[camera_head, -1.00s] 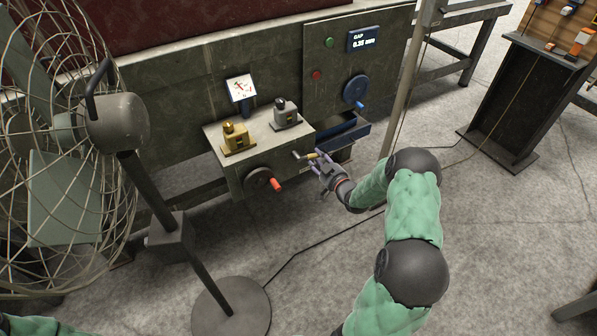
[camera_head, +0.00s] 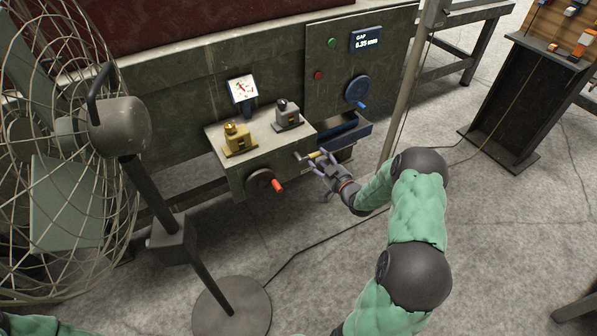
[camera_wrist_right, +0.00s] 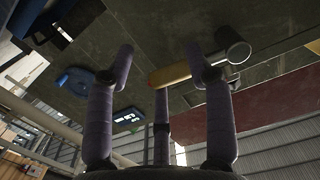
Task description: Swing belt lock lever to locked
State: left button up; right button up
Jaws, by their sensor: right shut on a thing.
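The belt lock lever (camera_head: 314,155) is a short yellow handle on a metal pivot, on the right part of the front of the grey machine block. In the head view it points right, roughly level. In the right wrist view its yellow grip (camera_wrist_right: 171,75) lies across the fingers, with the round metal pivot end at the upper right. My right gripper (camera_head: 319,164) reaches the lever from the lower right and is shut on its yellow handle. Its three purple fingers (camera_wrist_right: 161,72) show in the wrist view. My left gripper is not in view.
A handwheel with a red knob (camera_head: 277,185) is left of the lever. A brass block (camera_head: 238,141) and a grey block (camera_head: 287,117) stand on top. A blue open drawer (camera_head: 350,137) is close right. A fan (camera_head: 118,125) fills the left; a post (camera_head: 405,90) stands right.

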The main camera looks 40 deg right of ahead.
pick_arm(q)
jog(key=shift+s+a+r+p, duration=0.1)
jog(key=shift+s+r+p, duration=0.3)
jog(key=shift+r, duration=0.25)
pick_arm(e)
jog(key=s+r, duration=0.1)
jog(key=s, duration=0.5)
jog(key=shift+a+r, duration=0.3)
jog(key=shift+r, duration=0.1)
jog(key=a+f+m+g+y+p, duration=0.1)
jog(key=a+f+g+y, duration=0.15)
jog(key=a+f, duration=0.65)
jog(key=a+f+m+g+y+p, duration=0.1)
jog(key=a+f+g, duration=0.35)
jog(key=a, duration=0.85)
pick_arm(q)
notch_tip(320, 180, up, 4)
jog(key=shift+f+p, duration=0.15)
jog(key=shift+p, duration=0.65)
pick_arm(e)
jog(key=s+a+f+g+y, duration=0.1)
jog(key=s+a+g, duration=0.3)
jog(key=s+a, duration=0.6)
jog(key=s+a+f+n+g+y, duration=0.1)
jog(key=s+a+f+g, duration=0.3)
jog(key=s+a, duration=0.5)
jog(key=shift+s+a+f+g, duration=0.25)
jog(key=shift+s+a+g, duration=0.15)
jog(key=shift+s+g, duration=0.25)
